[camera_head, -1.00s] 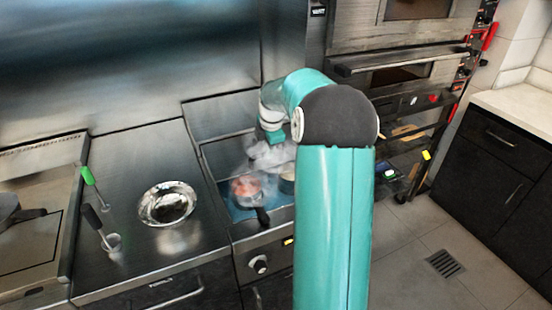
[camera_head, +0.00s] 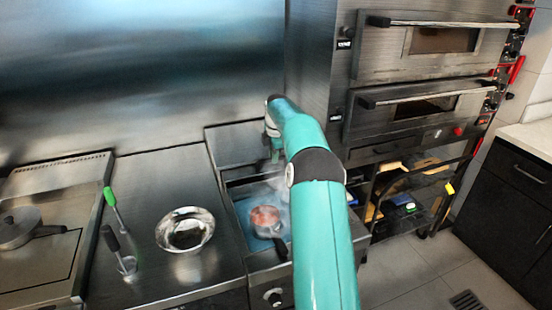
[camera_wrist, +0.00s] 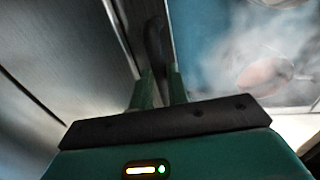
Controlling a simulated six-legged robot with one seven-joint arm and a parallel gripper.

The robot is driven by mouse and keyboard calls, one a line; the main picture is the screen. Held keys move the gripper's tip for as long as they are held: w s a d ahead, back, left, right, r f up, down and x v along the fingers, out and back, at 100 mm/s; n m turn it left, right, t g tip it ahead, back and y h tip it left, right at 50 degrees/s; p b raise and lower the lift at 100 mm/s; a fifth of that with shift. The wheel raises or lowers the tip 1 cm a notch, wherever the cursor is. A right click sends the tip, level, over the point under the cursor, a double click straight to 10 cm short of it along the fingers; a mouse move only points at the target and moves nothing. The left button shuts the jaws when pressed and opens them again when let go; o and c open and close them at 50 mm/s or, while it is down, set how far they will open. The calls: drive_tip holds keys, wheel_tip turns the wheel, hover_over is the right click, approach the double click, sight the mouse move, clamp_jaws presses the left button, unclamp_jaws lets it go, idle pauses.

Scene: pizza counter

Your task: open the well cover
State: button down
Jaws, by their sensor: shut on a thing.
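The steaming well (camera_head: 243,212) is a blue-lined opening in the steel counter, and its inside is visible. A flat metal panel, apparently the well cover (camera_head: 232,143), stands raised behind the opening. My gripper (camera_head: 276,157) is at the right side of this panel, above the back of the well; the arm partly hides that area. In the wrist view, the two green fingers (camera_wrist: 161,86) are shut on a dark curved handle (camera_wrist: 154,42). How the handle joins the cover is not clear.
A pan with reddish contents (camera_head: 265,216) sits in the well under steam. A metal bowl (camera_head: 185,230) and a green-handled utensil (camera_head: 113,205) are on the counter to the left. Ovens (camera_head: 410,105) stand at the right.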

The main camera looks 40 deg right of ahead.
drive_tip(key=shift+w, duration=0.25)
drive_tip(key=c, duration=1.4)
unclamp_jaws()
drive_tip(key=shift+o, duration=0.2)
wheel_tip(320, 180, up, 14)
drive_tip(key=s, duration=0.2)
drive_tip(key=shift+s+a+f, duration=0.2)
drive_tip(key=shift+s+a, duration=0.1)
drive_tip(key=shift+a, duration=0.05)
